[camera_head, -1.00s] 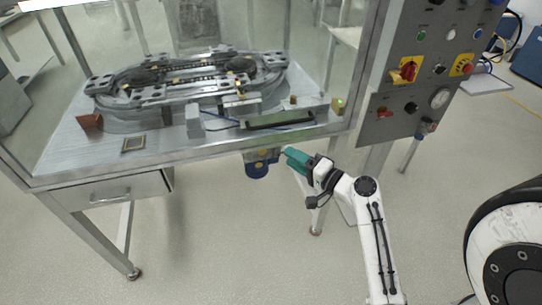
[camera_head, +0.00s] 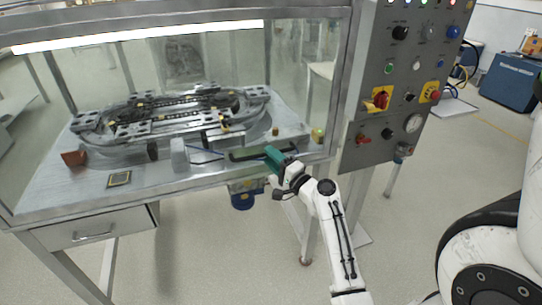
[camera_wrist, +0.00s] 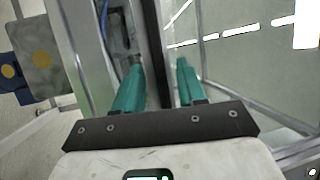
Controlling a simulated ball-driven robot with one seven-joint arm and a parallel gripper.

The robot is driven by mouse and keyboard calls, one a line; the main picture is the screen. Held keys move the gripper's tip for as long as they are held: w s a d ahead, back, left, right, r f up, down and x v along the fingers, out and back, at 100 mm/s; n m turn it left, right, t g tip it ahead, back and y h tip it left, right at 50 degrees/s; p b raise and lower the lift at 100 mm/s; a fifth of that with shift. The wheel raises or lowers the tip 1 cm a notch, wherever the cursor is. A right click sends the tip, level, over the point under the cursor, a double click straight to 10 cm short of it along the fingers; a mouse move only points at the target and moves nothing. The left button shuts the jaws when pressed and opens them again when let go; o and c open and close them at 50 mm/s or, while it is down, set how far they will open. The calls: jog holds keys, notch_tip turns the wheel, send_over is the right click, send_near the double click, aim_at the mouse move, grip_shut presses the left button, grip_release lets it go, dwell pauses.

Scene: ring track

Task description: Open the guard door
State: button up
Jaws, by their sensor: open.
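The guard door (camera_head: 225,60) is a clear panel across the front of the metal cabinet, and it looks shut. A dark horizontal handle bar (camera_head: 240,155) runs along its lower right part. My gripper (camera_head: 272,154), with green fingers, is at the right part of this bar in the head view. In the wrist view my gripper (camera_wrist: 158,65) is open, and the dark handle bar (camera_wrist: 153,45) passes between its two fingers. Gaps seem to show on both sides of the bar. The finger contact is hidden in the head view.
Behind the panel stands the grey ring track (camera_head: 170,110). A control panel (camera_head: 400,85) with switches and a gauge is right of the door. A drawer (camera_head: 90,228) and a blue-ended motor (camera_head: 242,195) are below the cabinet. Floor in front is clear.

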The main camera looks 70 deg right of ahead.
jog(key=shift+w+d, duration=0.15)
jog(key=shift+w, duration=0.15)
jog(key=shift+c, duration=0.3)
grip_shut()
